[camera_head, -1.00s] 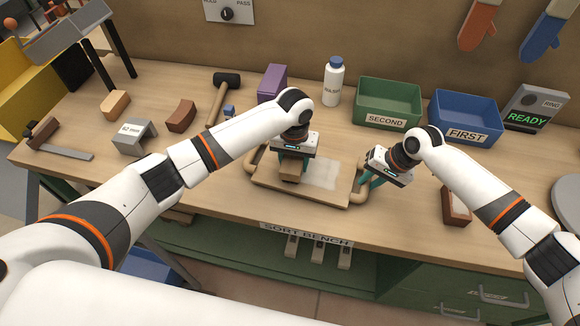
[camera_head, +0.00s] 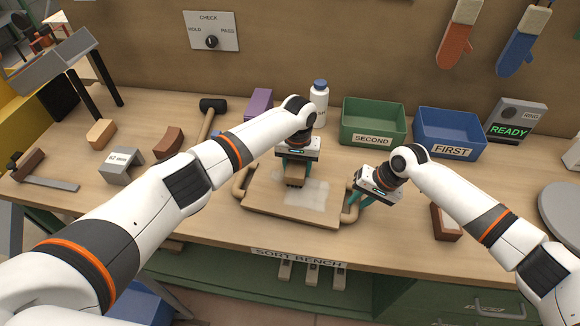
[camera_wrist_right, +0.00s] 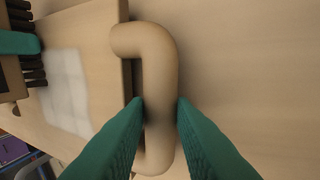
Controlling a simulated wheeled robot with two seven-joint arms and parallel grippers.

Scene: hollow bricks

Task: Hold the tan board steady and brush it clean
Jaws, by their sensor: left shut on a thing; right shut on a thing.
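The tan board (camera_head: 262,206) lies on the bench with a rounded handle at each end. A pale dusty patch (camera_head: 312,192) shows on its right part, and also in the right wrist view (camera_wrist_right: 66,88). My left gripper (camera_head: 296,162) is shut on a wooden brush (camera_head: 295,175) over the board's middle. The brush's dark bristles (camera_wrist_right: 32,68) show at the left edge of the right wrist view; I cannot tell whether they touch the board. My right gripper (camera_head: 358,193) is shut on the board's right handle (camera_wrist_right: 160,95), with one green finger on each side of it.
A green SECOND bin (camera_head: 373,121) and a blue FIRST bin (camera_head: 449,131) stand behind. A white bottle (camera_head: 319,103), purple box (camera_head: 259,103) and mallet (camera_head: 210,115) stand or lie behind the board. A brown brick (camera_head: 446,223) lies right. Bench front is clear.

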